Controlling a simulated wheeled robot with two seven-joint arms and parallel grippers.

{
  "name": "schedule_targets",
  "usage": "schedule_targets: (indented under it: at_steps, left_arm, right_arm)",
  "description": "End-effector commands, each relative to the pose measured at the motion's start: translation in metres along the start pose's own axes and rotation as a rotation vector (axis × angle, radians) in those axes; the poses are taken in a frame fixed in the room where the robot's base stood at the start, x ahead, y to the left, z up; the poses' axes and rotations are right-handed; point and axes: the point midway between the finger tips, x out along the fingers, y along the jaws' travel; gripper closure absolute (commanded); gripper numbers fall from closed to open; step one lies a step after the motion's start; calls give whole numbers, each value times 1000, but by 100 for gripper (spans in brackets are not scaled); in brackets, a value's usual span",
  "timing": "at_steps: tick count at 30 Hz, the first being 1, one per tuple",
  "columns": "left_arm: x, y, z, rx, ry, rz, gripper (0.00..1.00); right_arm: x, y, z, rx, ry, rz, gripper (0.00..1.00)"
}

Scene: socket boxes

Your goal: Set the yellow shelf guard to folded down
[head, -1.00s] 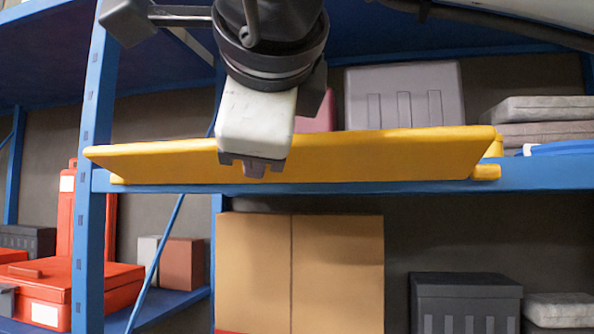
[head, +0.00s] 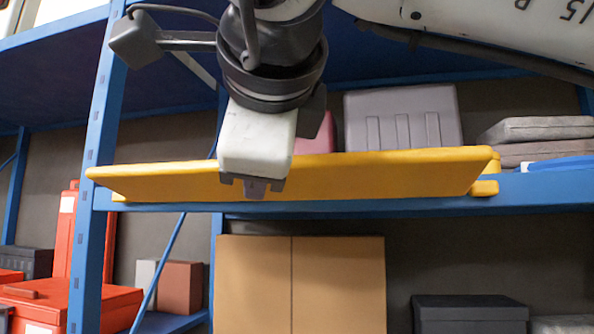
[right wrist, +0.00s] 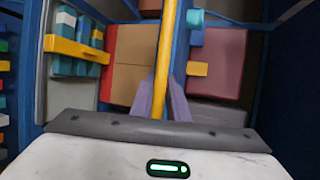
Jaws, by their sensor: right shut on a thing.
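The yellow shelf guard (head: 400,174) is a long board along the front of the blue shelf beam (head: 545,190) in the head view. Its upper edge looks nearer to me than its lower edge, so it seems to lean outward from the beam; the exact angle is hard to tell. My right gripper (head: 256,188) reaches down from above and is shut on the guard, left of its middle. In the right wrist view the guard (right wrist: 165,55) runs away as a narrow yellow bar between my gripper's fingers (right wrist: 162,100). My left gripper is not in view.
Behind the guard stand a grey case (head: 404,118) and a pink item (head: 315,135). Grey folded slabs (head: 540,130) lie at the right. Below are a cardboard box (head: 300,285), a dark box (head: 470,313) and red cases (head: 75,302). A blue post (head: 95,180) rises at the left.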

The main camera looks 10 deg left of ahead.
Motion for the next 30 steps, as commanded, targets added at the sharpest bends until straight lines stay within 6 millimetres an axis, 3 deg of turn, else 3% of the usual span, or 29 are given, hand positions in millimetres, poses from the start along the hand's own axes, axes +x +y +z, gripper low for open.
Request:
schedule_targets:
  at_steps: [1, 14, 15, 18, 30]
  left_arm:
    - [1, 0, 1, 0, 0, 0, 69]
    - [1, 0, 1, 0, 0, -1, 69]
    - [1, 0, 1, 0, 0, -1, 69]
    - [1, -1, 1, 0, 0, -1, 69]
    - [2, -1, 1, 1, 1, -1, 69]
  right_arm:
    - [6, 18, 1, -4, 8, 45, 100]
    - [6, 18, 0, -4, 9, 45, 100]
    - [6, 18, 0, -4, 8, 45, 82]
    - [5, 17, 1, -3, 6, 43, 69]
    - [2, 15, 1, -2, 4, 38, 69]
